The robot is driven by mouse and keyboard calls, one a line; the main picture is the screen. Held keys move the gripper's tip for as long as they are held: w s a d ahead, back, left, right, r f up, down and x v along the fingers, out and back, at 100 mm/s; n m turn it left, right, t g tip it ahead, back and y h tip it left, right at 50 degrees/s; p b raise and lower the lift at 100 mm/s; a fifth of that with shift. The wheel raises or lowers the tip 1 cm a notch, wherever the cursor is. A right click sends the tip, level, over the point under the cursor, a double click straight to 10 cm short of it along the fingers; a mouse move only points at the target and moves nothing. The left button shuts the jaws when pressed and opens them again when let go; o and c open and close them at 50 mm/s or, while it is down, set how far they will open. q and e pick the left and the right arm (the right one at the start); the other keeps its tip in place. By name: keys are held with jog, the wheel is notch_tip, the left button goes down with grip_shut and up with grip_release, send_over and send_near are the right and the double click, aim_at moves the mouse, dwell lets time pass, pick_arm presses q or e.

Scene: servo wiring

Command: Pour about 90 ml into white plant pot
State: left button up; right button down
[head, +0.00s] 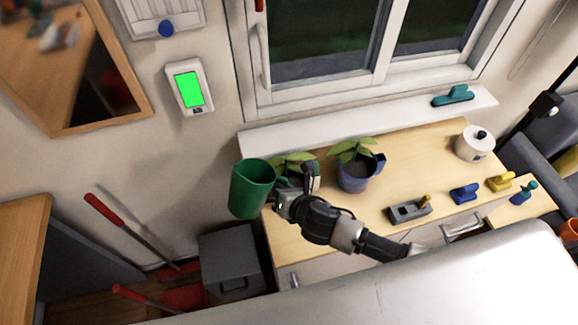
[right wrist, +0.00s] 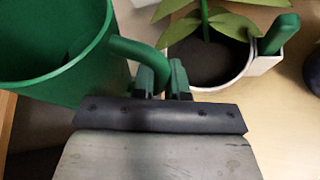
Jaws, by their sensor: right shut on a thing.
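My right gripper (head: 283,202) is shut on the handle of a green jug (head: 250,187). It also shows in the right wrist view (right wrist: 163,80), with its fingers on the green handle (right wrist: 140,50). The jug is roughly upright, off the left end of the wooden cabinet top; its liquid level cannot be made out. The white plant pot (right wrist: 262,66) holds dark soil and a leafy plant, with a green piece at its rim. In the head view my gripper partly hides this pot, just right of the jug. My left gripper is not in view.
A blue pot (head: 355,178) with a plant stands right of the white one. A hand plane (head: 409,210), small blue and yellow tools and a white lidded jar (head: 474,143) are farther right. The window sill (head: 330,131) runs behind. A grey bin (head: 228,262) stands below left.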

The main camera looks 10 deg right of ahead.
jog(key=shift+w+d+r+m+g+y+b, duration=0.1)
jog(key=shift+w+d+m+g+y+b, duration=0.2)
jog(key=shift+m+y, duration=0.3)
jog(key=shift+s+f+m+y+b, duration=0.1)
jog(key=shift+f+m+y+b, duration=0.2)
jog(key=shift+f+b, duration=0.4)
jog(key=shift+s+a+f+m+g+y+b, duration=0.2)
jog(key=shift+a+f+m+g+y+b, duration=0.35)
jog(key=shift+b, duration=0.65)
jog(key=shift+r, duration=0.15)
jog(key=shift+s+a+r+m+y+b, duration=0.15)
jog(key=shift+a+r+m+y+b, duration=0.1)
jog(key=shift+m+y+b, duration=0.25)
jog(key=shift+s+a+r+m+y+b, duration=0.15)
jog(key=shift+a+r+m+y+b, duration=0.1)
jog(key=shift+m+y+b, duration=0.2)
